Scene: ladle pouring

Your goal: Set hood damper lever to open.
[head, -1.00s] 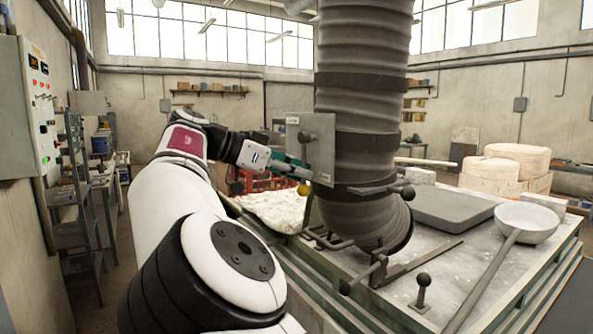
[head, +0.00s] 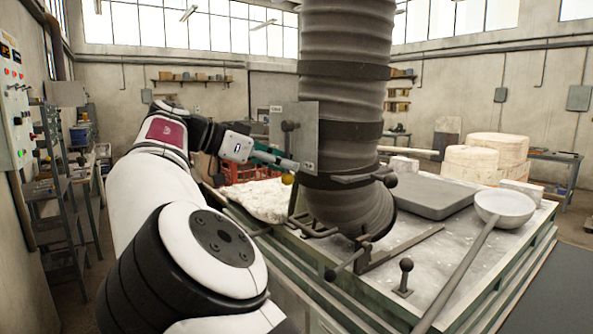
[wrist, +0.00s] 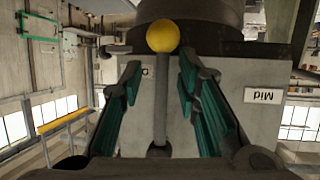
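The damper lever is a grey rod with a yellow ball knob (wrist: 162,37), hanging down below the grey plate (head: 308,120) on the large ribbed hood duct (head: 345,60). The knob also shows in the head view (head: 288,179). My gripper (head: 292,163) is at the plate's lower part, close to the knob. In the wrist view its teal fingers (wrist: 160,80) stand on either side of the rod, with a visible gap on both sides. A label reading "Mid" (wrist: 262,96) is upside down on the plate; another label is mostly hidden behind a finger.
A workbench (head: 420,270) under the duct holds a grey slab (head: 435,195), a long-handled ladle (head: 503,208) and dark bars with ball-ended handles (head: 405,270). A shelf rack (head: 55,190) and control panel (head: 15,110) stand at left.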

